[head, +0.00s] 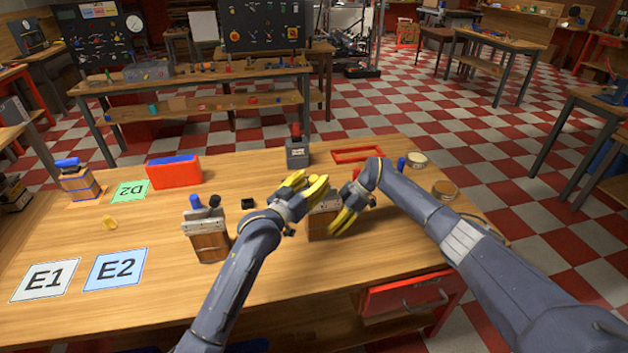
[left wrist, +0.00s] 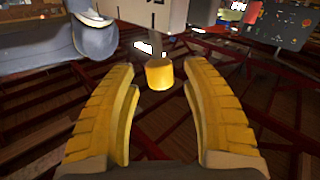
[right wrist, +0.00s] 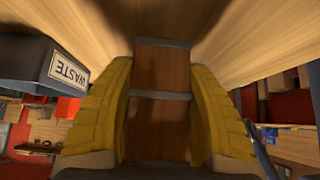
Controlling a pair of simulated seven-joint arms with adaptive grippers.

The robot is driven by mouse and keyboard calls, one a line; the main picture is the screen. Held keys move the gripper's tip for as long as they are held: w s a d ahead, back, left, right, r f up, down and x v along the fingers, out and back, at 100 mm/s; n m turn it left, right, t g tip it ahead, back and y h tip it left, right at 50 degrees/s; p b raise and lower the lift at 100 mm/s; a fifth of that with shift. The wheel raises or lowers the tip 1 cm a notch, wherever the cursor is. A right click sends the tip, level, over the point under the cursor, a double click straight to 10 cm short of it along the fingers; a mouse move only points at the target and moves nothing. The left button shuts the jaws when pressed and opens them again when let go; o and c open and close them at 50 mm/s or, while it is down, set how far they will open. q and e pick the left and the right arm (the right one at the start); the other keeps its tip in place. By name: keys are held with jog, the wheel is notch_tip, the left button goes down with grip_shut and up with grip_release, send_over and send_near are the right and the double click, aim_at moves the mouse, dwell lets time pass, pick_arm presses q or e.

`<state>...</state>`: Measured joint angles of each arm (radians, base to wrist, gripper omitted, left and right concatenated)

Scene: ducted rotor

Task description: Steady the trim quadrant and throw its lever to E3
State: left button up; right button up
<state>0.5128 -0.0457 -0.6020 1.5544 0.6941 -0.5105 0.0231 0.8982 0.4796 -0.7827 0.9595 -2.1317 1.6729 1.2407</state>
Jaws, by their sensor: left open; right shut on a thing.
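The trim quadrant is a wooden block (head: 320,226) with a pale top, standing on the bench. My right gripper (head: 346,212) is shut on its body; the right wrist view shows the brown wood with grey bands (right wrist: 160,118) between both fingers. The lever's yellow knob (left wrist: 160,75) shows in the left wrist view on a thin stem, below a pale plate (left wrist: 152,12). My left gripper (head: 308,190) is open at the quadrant's top, with the knob between its fingertips and a gap on both sides. I cannot read any E3 mark or the lever's setting.
Cards E1 (head: 45,281) and E2 (head: 115,269) lie at the front left. A grey box with a red knob (head: 298,152) and a red frame (head: 357,154) sit behind.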

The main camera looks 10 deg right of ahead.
pick_arm(q)
jog(key=shift+w+d, duration=0.3)
jog(key=shift+o, duration=0.2)
grip_shut()
dwell(0.4)
